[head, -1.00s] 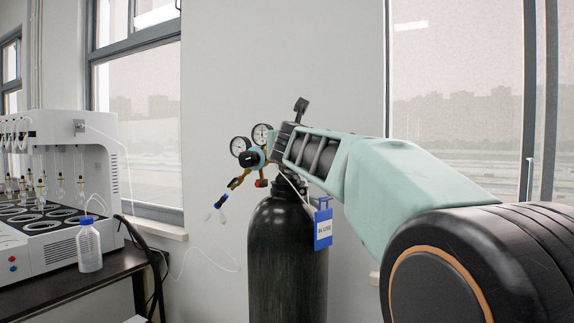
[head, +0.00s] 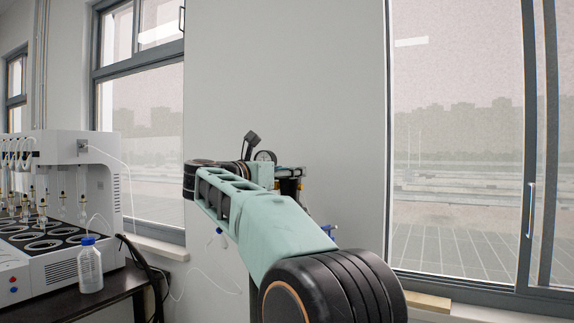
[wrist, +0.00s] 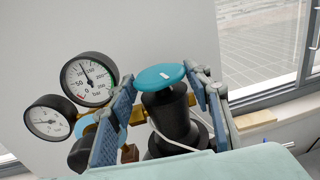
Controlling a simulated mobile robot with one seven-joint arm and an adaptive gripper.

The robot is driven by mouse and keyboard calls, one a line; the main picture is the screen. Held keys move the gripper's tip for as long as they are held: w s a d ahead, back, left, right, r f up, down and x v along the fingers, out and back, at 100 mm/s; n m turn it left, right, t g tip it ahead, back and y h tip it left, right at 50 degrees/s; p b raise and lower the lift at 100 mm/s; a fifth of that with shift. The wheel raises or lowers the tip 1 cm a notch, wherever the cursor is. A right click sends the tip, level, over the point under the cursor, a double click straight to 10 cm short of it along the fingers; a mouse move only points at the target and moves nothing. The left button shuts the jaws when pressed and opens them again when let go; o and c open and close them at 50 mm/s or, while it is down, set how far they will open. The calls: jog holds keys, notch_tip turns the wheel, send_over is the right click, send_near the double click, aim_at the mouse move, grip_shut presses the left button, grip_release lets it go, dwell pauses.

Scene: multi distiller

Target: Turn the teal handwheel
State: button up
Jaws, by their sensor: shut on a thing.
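The teal handwheel (wrist: 160,76) sits on top of a black cylinder valve in the wrist view. My gripper (wrist: 158,84) has one blue-padded finger on each side of the wheel and is shut on its rim. The black valve body (wrist: 170,118) stands below the wheel, between the fingers. In the head view my arm hides the handwheel and most of the gas cylinder.
Two round pressure gauges, the larger (wrist: 89,78) and the smaller (wrist: 48,117), sit left of the valve, close to the left finger. A white distiller (head: 70,190) and a capped bottle (head: 90,266) stand on the bench at left. Windows flank the wall.

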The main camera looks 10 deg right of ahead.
jog(key=shift+r, duration=0.1)
dwell(0.4)
jog(key=o, duration=1)
jog(key=shift+d, duration=0.1)
jog(key=shift+s+a, duration=0.35)
jog(key=shift+a, duration=0.15)
jog(key=v, duration=0.6)
jog(key=shift+s+a, duration=0.25)
jog(key=shift+s, duration=0.05)
